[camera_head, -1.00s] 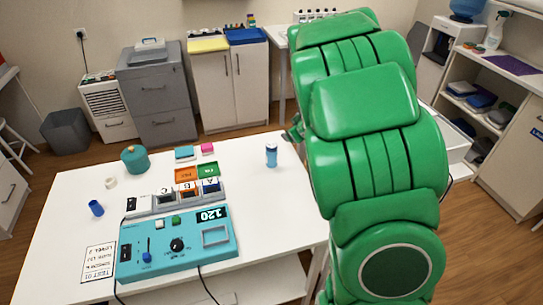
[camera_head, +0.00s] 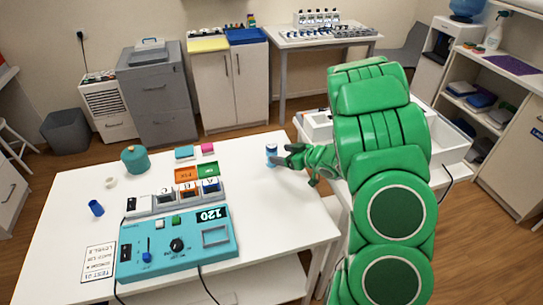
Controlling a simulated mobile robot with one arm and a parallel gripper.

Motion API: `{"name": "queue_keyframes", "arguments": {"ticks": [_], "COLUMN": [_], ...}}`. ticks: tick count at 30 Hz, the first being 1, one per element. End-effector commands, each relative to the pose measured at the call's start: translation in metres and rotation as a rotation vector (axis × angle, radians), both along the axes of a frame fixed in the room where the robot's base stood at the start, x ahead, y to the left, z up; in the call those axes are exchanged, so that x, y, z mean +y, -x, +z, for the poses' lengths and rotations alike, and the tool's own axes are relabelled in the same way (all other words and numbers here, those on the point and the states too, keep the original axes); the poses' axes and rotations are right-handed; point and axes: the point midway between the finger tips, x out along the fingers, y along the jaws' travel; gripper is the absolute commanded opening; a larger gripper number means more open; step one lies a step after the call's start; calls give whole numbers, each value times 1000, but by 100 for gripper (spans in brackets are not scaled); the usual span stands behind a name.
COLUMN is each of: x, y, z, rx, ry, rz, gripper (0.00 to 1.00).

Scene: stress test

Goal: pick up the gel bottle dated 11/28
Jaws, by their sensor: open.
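A small blue bottle (camera_head: 271,153) stands upright near the right back of the white table; its label is too small to read, so I cannot tell its date. My gripper (camera_head: 284,156) is at the right side of this bottle, with its dark fingers reaching toward it. The fingers are open; I cannot tell whether they touch the bottle or stand around it. Part of the bottle's right side is close behind the fingers. A blue cup-like item (camera_head: 96,208) lies at the table's left side.
A teal control box (camera_head: 178,250) showing 120 and a block with lettered bottles or slots (camera_head: 174,198) stand mid-table. A teal round pot (camera_head: 135,159) and orange and green trays (camera_head: 197,172) sit behind. The table's right front (camera_head: 285,225) is clear.

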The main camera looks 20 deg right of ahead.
Motion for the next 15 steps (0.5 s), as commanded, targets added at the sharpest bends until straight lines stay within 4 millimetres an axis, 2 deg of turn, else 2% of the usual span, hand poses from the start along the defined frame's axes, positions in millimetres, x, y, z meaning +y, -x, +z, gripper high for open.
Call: {"name": "queue_keyframes", "arguments": {"ticks": [15], "x": [17], "y": [-29], "z": [-20], "rx": [3], "ry": [1], "rz": [1], "gripper": [76]}}
